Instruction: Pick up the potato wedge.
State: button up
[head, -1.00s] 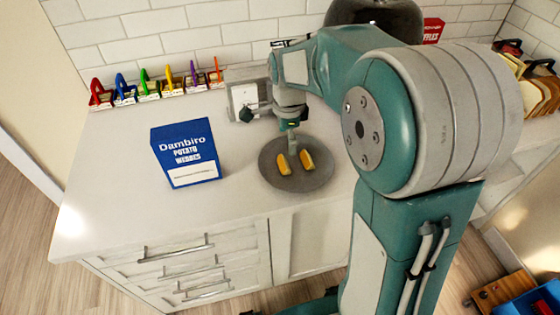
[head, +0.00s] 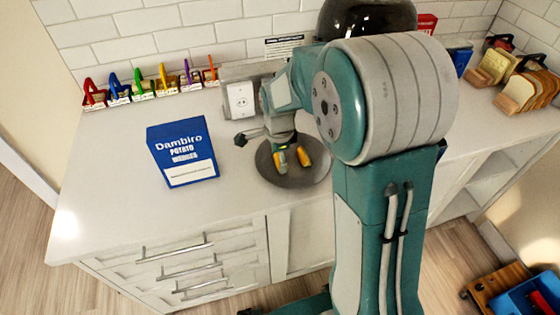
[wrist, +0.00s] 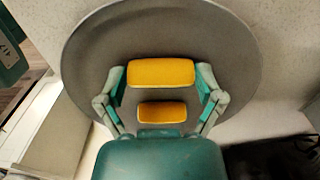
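Two yellow potato wedges lie on a round dark grey plate (head: 318,171). The left wedge (head: 280,163) is partly hidden by my gripper (head: 283,148), and the right wedge (head: 303,157) lies beside it. In the wrist view the plate (wrist: 90,42) fills the upper half, with a larger wedge (wrist: 161,73) above a smaller-looking wedge (wrist: 162,112). My gripper (wrist: 161,75) is open, its fingers standing just beyond the two ends of the larger-looking wedge. Whether the fingertips touch it I cannot tell.
A blue Dambiro Potato Wedges box (head: 183,152) stands left of the plate. Colored holders (head: 150,83) line the wall, and a white outlet box (head: 240,98) is behind the plate. Bread slices (head: 530,90) stand far right. The counter front-left is clear.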

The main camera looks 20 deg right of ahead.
jog(key=shift+r, duration=0.1)
dwell(0.3)
jog(key=shift+r, duration=0.3)
notch_tip(320, 180, up, 2)
jog(key=shift+r, duration=0.1)
jog(key=s+d+r, duration=0.6)
jog(key=s+r, duration=0.4)
jog(key=s, duration=0.3)
